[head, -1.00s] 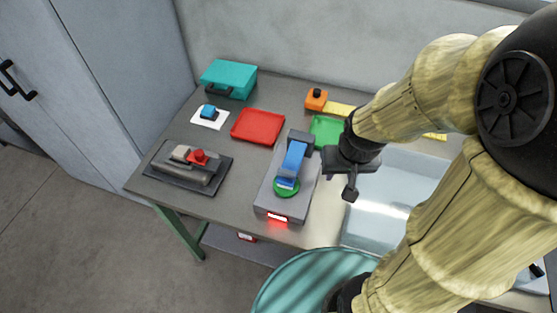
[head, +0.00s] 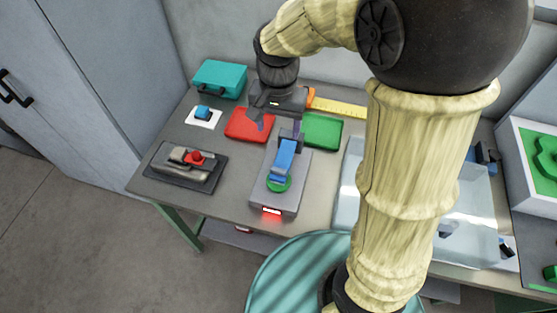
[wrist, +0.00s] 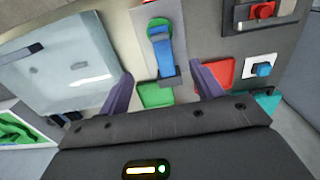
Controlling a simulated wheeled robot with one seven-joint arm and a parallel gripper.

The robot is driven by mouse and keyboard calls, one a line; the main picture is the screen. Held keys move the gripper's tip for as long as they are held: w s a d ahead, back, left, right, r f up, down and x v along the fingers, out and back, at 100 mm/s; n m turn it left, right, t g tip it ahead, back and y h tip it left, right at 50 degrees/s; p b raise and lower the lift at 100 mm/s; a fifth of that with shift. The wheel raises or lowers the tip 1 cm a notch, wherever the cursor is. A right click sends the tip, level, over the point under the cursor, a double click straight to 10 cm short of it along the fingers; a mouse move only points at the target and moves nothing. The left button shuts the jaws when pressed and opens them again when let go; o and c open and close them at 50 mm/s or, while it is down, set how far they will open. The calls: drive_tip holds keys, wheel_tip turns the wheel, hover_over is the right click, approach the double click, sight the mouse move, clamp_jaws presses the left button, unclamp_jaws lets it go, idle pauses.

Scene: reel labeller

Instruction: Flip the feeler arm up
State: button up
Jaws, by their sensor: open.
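The blue feeler arm (head: 284,158) lies lowered along the top of the grey labeller (head: 291,205), its near end over a green disc (head: 278,186). In the wrist view the feeler arm (wrist: 160,45) shows beyond the fingers, with the green disc (wrist: 156,24) at its far end. My gripper (head: 279,123) is open and empty, above the back end of the labeller and the trays. In the wrist view my gripper (wrist: 165,88) has its two purple-grey fingers spread, one on each side of the feeler arm's line, not visibly touching it.
A red tray (head: 243,124) and a green tray (head: 321,131) flank the labeller's back. A dark-based device with a red knob (head: 195,158) stands left. A clear bin (head: 349,190) is right. A red light (head: 271,211) glows on the labeller's front. A teal case (head: 220,77) stands behind.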

sight(279, 170)
drive_tip(key=shift+w+d, duration=0.1)
drive_tip(key=shift+d, duration=0.05)
drive_tip(key=shift+f, duration=0.1)
wheel_tip(279, 170, down, 17)
drive_tip(key=shift+f+p, duration=0.2)
drive_tip(key=shift+p, duration=0.45)
drive_tip(key=c, duration=1.4)
drive_tip(key=shift+r, duration=0.15)
